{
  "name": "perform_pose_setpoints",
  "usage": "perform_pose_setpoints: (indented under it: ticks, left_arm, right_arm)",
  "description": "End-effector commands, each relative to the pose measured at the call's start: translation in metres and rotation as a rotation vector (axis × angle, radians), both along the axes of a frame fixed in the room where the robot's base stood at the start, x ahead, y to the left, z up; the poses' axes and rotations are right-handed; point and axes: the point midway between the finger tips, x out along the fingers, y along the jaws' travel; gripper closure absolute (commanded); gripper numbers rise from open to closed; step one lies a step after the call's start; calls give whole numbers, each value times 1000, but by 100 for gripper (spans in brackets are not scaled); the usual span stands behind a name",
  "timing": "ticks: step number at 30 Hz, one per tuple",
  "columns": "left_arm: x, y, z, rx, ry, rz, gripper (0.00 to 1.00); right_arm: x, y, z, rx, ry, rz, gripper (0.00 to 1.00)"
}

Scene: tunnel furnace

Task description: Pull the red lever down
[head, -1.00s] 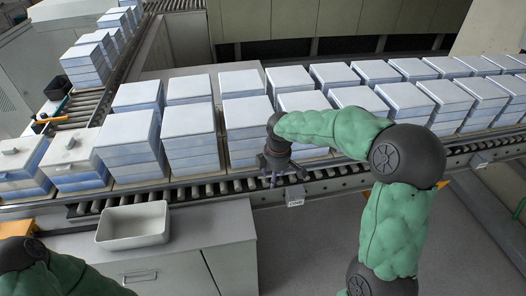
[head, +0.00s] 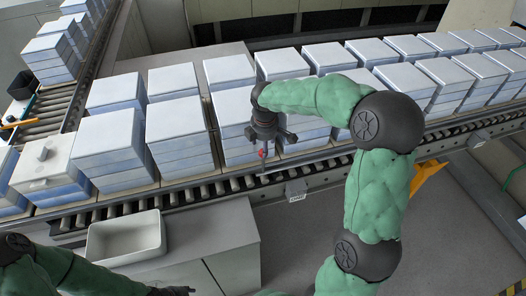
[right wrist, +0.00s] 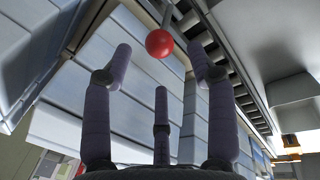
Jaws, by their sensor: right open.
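The red lever shows as a round red knob on a thin grey rod in the right wrist view (right wrist: 159,43). In the head view only a small red spot of it shows (head: 262,153), just below my right gripper (head: 266,143) at the conveyor's near edge. In the right wrist view my right gripper (right wrist: 160,65) is open, its three fingers spread. The knob appears beyond the fingertips, between the two upper ones, with no clear contact. My left gripper (head: 178,291) is at the bottom edge of the head view, small and partly cut off.
A roller conveyor (head: 190,194) carries rows of stacked blue-white boxes (head: 181,130) just behind the lever. A white bin (head: 126,240) sits on a grey cabinet (head: 215,238) at lower left. Open floor (head: 300,235) lies in front of the conveyor.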

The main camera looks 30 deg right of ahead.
Motion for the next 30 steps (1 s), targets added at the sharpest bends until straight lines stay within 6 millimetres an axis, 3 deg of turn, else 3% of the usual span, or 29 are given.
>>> perform_pose_setpoints:
  ticks: [3,9,22,23,28,30]
  left_arm:
    - [1,0,-4,0,-1,0,60]
    - [1,0,-6,0,-1,0,60]
    - [1,0,-7,0,-1,0,60]
    - [1,0,-7,0,-1,0,60]
    - [1,0,-7,0,-1,0,60]
    - [1,0,-7,0,-1,0,60]
  right_arm:
    - [3,-2,-22,1,3,-1,43]
    - [8,-4,-45,0,0,-1,43]
    - [10,-4,-53,1,0,-1,43]
    - [10,-4,-53,1,0,-1,48]
    - [10,-4,-53,1,0,-1,96]
    - [10,-4,-53,1,0,-1,100]
